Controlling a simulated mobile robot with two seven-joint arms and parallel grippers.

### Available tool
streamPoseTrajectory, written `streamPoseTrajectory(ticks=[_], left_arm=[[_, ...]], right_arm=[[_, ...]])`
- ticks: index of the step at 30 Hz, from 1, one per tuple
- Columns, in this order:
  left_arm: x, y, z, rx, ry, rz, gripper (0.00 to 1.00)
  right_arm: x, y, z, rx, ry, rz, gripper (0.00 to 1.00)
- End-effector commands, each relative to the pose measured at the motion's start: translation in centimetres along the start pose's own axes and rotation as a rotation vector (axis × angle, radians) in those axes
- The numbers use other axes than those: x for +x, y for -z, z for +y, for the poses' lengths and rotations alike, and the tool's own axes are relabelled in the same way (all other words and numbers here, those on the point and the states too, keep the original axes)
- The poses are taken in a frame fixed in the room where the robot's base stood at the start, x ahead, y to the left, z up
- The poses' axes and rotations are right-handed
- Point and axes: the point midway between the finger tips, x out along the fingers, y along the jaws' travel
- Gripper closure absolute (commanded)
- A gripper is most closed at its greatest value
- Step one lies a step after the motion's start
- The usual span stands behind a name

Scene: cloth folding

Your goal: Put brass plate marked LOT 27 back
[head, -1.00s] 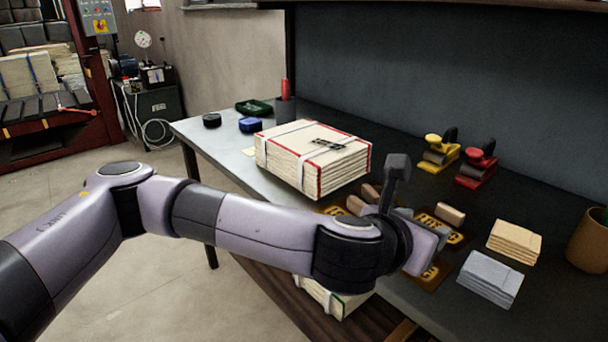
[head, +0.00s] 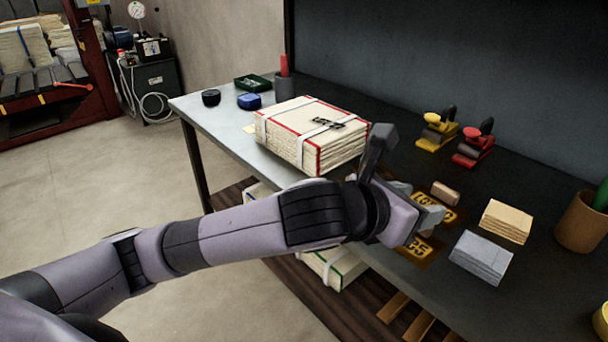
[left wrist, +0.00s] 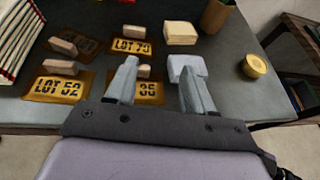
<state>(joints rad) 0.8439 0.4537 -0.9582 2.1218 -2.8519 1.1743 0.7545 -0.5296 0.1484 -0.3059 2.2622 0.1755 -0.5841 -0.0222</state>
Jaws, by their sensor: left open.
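No plate that reads LOT 27 can be made out. A third plate (left wrist: 150,90), ending in about 35, is partly covered by my fingers. A darker brown plate or patch (left wrist: 84,44) at the back left has no readable mark. My left gripper (left wrist: 156,66) is open and empty above the plates, its fingers either side of a small wooden block (left wrist: 143,71). In the head view it (head: 432,214) hides part of the plates. My right gripper is out of view.
A strapped stack of sheets (head: 310,132) stands left of the plates. Tan (head: 506,221) and grey (head: 481,257) folded cloth stacks lie at right. Yellow (head: 436,132) and red (head: 473,148) hand tools stand behind. A brown pot (head: 580,222) is at far right.

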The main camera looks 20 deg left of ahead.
Motion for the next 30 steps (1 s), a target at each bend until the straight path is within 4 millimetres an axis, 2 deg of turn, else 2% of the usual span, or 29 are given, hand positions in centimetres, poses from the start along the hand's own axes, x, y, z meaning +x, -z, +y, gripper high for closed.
streamPoseTrajectory(ticks=[13, 30], left_arm=[[-2.2, -0.5, 2.1, 0.011, 0.041, 0.002, 0.47], [-6.3, 0.9, 6.6, 0.008, 0.032, 0.003, 0.47]], right_arm=[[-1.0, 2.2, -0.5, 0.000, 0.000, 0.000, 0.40], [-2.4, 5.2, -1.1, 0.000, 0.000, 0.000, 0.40]])
